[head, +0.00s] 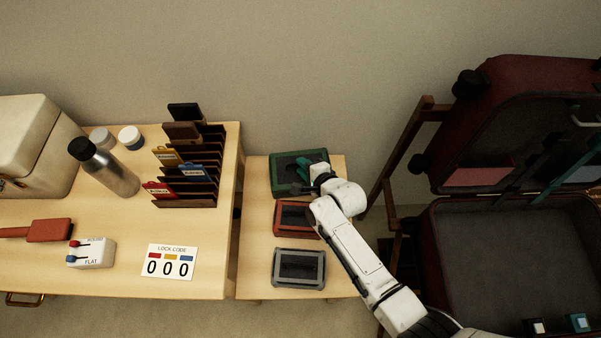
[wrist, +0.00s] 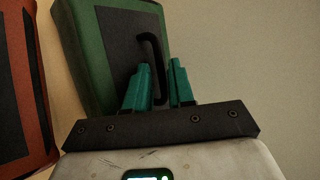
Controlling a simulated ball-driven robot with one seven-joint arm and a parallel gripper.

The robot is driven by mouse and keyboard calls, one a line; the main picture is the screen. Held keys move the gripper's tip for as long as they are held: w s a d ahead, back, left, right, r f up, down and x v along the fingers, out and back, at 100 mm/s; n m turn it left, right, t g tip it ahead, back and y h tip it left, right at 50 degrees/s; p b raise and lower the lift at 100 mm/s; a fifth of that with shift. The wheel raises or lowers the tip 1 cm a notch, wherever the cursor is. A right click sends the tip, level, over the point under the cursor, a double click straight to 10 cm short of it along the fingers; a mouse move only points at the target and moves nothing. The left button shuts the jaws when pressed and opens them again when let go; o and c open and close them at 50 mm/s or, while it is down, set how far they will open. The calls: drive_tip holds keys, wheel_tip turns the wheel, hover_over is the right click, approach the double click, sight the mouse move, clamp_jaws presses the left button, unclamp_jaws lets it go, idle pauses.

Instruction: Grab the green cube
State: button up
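The green cube (head: 286,187) is a flat green box with a dark top panel and a black handle, at the back of the small side table. It also shows in the wrist view (wrist: 93,73). My gripper (head: 306,167) is over its right part. In the wrist view, the teal fingers (wrist: 160,75) stand apart with the black handle (wrist: 156,60) between them. I cannot tell whether either finger touches the handle. My wrist hides the box's right edge in the head view.
A red box (head: 292,219) and a grey box (head: 299,268) lie nearer on the same table. An open dark red suitcase (head: 437,255) stands at right. A file rack (head: 205,197), bottle (head: 112,172) and lock code card (head: 168,263) are on the left desk.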

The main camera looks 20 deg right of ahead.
drive_tip(key=shift+w+f, duration=0.15)
drive_tip(key=shift+w, duration=0.05)
clamp_jaws()
idle(1.3)
